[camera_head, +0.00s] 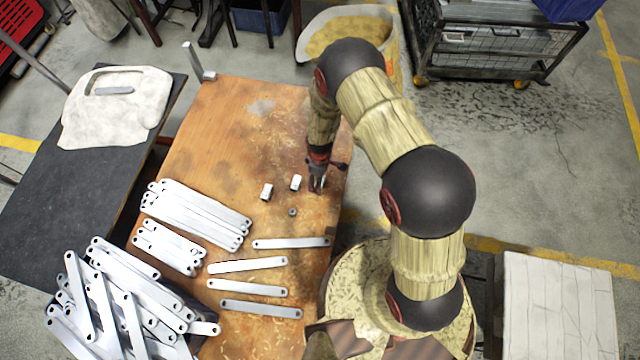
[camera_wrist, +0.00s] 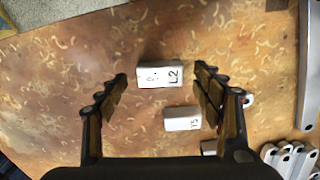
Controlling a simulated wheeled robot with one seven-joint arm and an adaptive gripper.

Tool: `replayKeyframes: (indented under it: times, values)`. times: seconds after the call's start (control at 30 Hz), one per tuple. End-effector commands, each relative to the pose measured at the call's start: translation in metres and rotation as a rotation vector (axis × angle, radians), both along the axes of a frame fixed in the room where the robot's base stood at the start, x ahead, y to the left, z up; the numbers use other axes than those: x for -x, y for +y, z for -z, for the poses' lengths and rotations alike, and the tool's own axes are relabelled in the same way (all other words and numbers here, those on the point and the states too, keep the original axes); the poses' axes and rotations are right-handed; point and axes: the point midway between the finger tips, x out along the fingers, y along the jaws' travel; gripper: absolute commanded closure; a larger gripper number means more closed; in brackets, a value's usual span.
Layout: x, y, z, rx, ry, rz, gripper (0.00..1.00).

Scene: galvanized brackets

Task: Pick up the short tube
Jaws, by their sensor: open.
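My gripper (camera_head: 317,187) points down over the wooden table, its fingers spread with nothing held. In the wrist view the gripper (camera_wrist: 160,83) has a small white piece marked L2 (camera_wrist: 159,74) between and below its fingertips. A second white piece marked T5 (camera_wrist: 183,119) lies nearer the palm, and a third (camera_wrist: 208,147) is partly hidden by the gripper body. Two small white pieces show in the head view, one beside the gripper (camera_head: 296,182) and one farther left (camera_head: 267,192). Which piece is the short tube I cannot tell for sure.
A small grey ring (camera_head: 292,212) lies near the gripper. Several flat brackets (camera_head: 246,264) lie in a row and in stacks (camera_head: 195,213) to the left. A bracket heap (camera_head: 120,305) fills the lower left. The upper part of the wooden table (camera_head: 225,130) is clear.

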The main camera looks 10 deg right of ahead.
Motion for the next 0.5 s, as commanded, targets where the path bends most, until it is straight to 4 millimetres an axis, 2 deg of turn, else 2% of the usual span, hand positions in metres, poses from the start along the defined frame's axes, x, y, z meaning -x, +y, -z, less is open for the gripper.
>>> replayKeyframes:
  times: [0.03,0.13,0.37,0.5]
  values:
    - [0.000,0.000,0.012,0.000,0.001,0.000,0.33]
    - [0.000,0.000,0.022,-0.001,0.001,0.000,0.33]
    - [0.000,0.000,0.022,0.000,0.000,0.000,0.33]
    - [0.000,0.000,0.021,0.000,0.000,0.000,0.41]
